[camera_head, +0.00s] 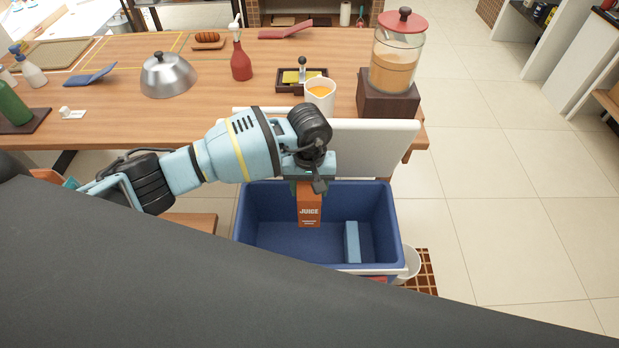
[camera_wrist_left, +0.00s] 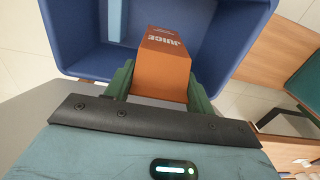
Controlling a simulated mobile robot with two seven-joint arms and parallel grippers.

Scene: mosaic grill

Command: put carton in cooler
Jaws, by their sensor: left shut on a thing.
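An orange juice carton (camera_head: 309,208) with white lettering is held upright by my left gripper (camera_head: 311,184). The left wrist view also shows the carton (camera_wrist_left: 162,65) between the green fingers of the gripper (camera_wrist_left: 163,85), which are shut on it. The carton hangs over the blue interior of the open cooler (camera_head: 265,222), and I cannot tell whether it touches the floor inside. The cooler's white lid (camera_head: 375,145) stands raised at the back. My right gripper does not show in either view.
A light blue block (camera_head: 352,242) lies inside the cooler at the right. Behind the lid, the wooden table (camera_head: 215,100) carries a drink dispenser (camera_head: 397,60), a pitcher (camera_head: 320,95), a red bottle (camera_head: 241,60) and a metal dome (camera_head: 168,75). Tiled floor is clear at the right.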

